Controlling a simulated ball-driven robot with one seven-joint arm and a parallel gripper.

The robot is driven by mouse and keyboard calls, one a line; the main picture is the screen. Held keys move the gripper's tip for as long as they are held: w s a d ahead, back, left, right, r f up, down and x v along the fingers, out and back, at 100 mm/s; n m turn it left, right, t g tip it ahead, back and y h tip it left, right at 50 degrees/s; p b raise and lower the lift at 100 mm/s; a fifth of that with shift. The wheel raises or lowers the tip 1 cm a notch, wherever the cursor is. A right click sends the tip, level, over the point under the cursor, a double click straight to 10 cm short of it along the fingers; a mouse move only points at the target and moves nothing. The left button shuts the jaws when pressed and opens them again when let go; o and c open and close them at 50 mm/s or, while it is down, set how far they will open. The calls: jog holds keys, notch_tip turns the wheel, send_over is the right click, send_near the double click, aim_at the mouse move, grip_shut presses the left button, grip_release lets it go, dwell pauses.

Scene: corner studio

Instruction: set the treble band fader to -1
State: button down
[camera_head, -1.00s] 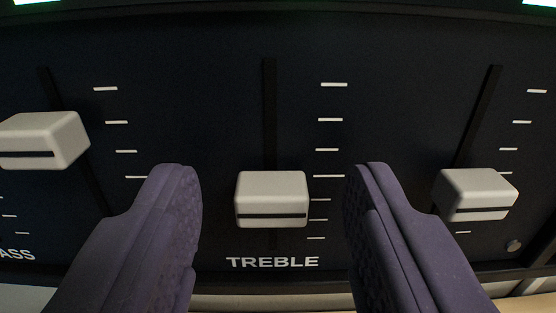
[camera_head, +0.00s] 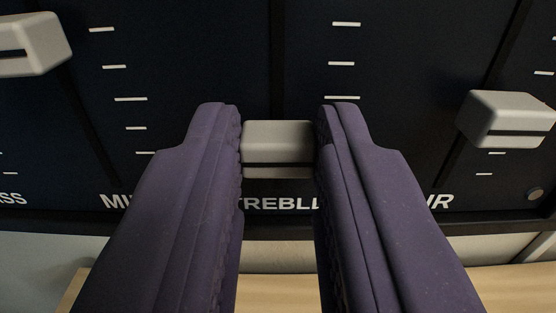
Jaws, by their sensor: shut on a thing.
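The treble fader cap (camera_head: 278,143) is a pale grey block with a dark line across it, low on its vertical slot above the TREBLE label. My gripper (camera_head: 279,135) has its two purple fingers shut on the cap, one on each side. Scale ticks (camera_head: 342,64) run up the right of the slot; the lower ones beside the cap are hidden by my right finger. The label (camera_head: 275,203) shows only in part between the fingers.
Another grey fader cap (camera_head: 508,119) sits on the right, and one (camera_head: 32,45) sits higher at the left edge. A round knob or screw (camera_head: 534,194) is at the lower right. A pale wooden surface (camera_head: 280,290) lies below the dark panel.

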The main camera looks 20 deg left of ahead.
jog(key=c, duration=0.9)
grip_release()
jog(key=shift+s, duration=0.1)
jog(key=p+v, duration=0.1)
jog(key=v, duration=0.6)
jog(key=shift+s+d+r, duration=0.1)
jog(key=shift+s, duration=0.2)
